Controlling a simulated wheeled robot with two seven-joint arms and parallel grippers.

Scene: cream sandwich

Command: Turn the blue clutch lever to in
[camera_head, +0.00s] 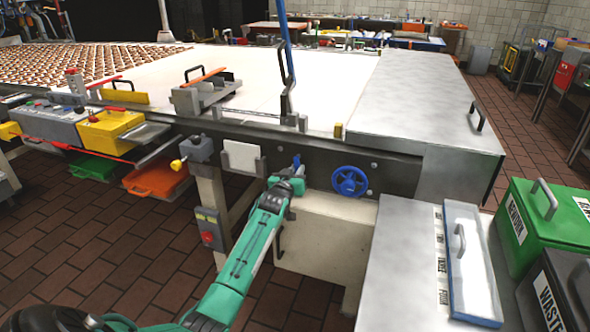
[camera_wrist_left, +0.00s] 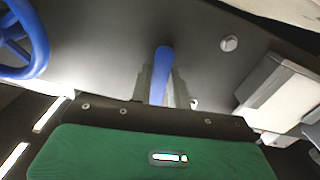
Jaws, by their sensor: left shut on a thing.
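The blue clutch lever (camera_wrist_left: 162,72) sticks out from the dark side panel of the machine, between the fingers of my left gripper in the left wrist view. Its blue end also shows just above the gripper in the head view (camera_head: 296,160). My left gripper (camera_head: 293,176) is at the panel, shut on the lever. In the left wrist view, the green gripper body fills the bottom. The fingers (camera_wrist_left: 162,92) flank the lever. No in or out marking is readable. My right gripper is not in view.
A blue handwheel (camera_head: 350,181) is on the panel just right of the gripper. A white box (camera_head: 241,157) is to its left. A tall blue rod (camera_head: 287,60) rises above the conveyor. A metal table (camera_head: 408,250) with a blue-edged lid (camera_head: 478,270) stands at right.

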